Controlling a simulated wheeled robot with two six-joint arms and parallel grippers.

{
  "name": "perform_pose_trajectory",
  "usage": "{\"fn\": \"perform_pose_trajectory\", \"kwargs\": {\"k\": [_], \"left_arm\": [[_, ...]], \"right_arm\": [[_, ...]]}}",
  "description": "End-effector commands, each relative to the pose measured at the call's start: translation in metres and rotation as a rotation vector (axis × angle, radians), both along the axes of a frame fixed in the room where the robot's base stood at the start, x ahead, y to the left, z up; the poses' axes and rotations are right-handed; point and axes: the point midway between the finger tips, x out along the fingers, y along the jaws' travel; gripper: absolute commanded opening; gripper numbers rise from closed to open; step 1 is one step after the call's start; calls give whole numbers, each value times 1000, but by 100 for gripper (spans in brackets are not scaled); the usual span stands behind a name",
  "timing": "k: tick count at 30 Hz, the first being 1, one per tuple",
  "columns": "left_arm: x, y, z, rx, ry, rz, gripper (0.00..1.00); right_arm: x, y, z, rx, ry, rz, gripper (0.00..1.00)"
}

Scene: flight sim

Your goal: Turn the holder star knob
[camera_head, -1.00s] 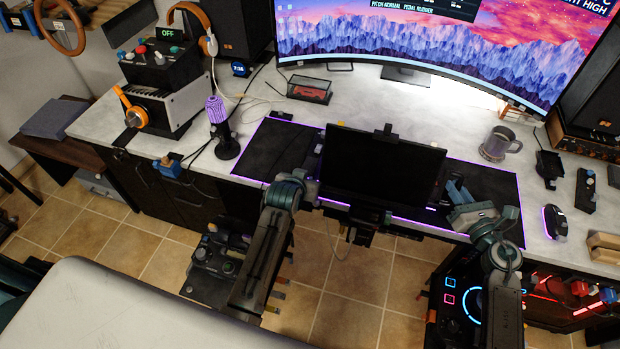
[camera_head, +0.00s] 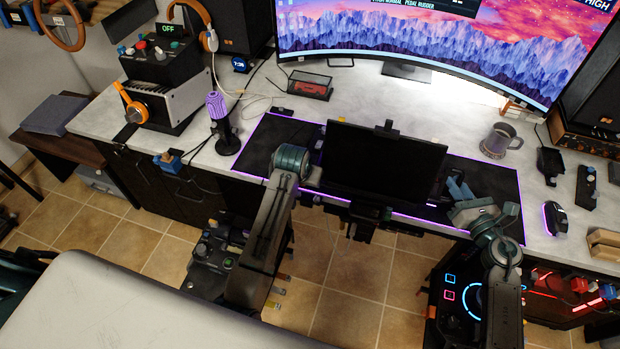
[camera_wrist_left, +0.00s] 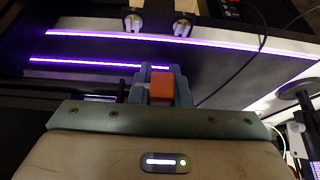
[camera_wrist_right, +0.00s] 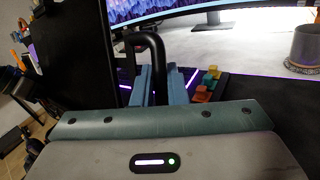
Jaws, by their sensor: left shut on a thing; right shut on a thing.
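A dark flat panel (camera_head: 382,165) stands in a black holder (camera_head: 368,212) at the front edge of the desk. My left gripper (camera_wrist_left: 161,84) is shut on an orange-red piece (camera_wrist_left: 161,88) below the desk edge. The star shape of a knob cannot be made out there. In the head view the left fingertips are hidden. My right gripper (camera_head: 458,188) is at the right side of the panel. In the right wrist view its blue fingers (camera_wrist_right: 160,84) are shut on a bent black tube (camera_wrist_right: 153,45), which rises beside the panel's edge.
A purple microphone (camera_head: 220,115) stands left on the desk, and a mug (camera_head: 497,141) and mouse (camera_head: 555,218) stand right. Purple-lit strips edge the dark mat (camera_head: 270,143). Dark control boxes (camera_head: 208,255) sit below the desk. The desk behind the panel is mostly clear.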

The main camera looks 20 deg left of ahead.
Motion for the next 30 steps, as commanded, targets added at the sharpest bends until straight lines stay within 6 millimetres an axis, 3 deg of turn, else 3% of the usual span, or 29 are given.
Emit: {"fn": "perform_pose_trajectory", "kwargs": {"k": [7, 8, 11, 22, 30], "left_arm": [[3, 0, 4, -1, -11, 0, 0], [3, 0, 4, -1, -11, 0, 20], [3, 0, 3, 0, -10, 0, 38], [-1, 0, 7, 0, -5, 0, 38], [-22, 0, 52, -2, -10, 1, 38]], "right_arm": [[-1, 0, -2, 1, 4, 3, 0], [-1, 0, -2, 1, 4, 3, 0], [-1, 1, -2, 1, 4, 2, 0], [-1, 0, -2, 1, 3, 0, 0], [-1, 0, -2, 1, 3, 0, 0]]}}
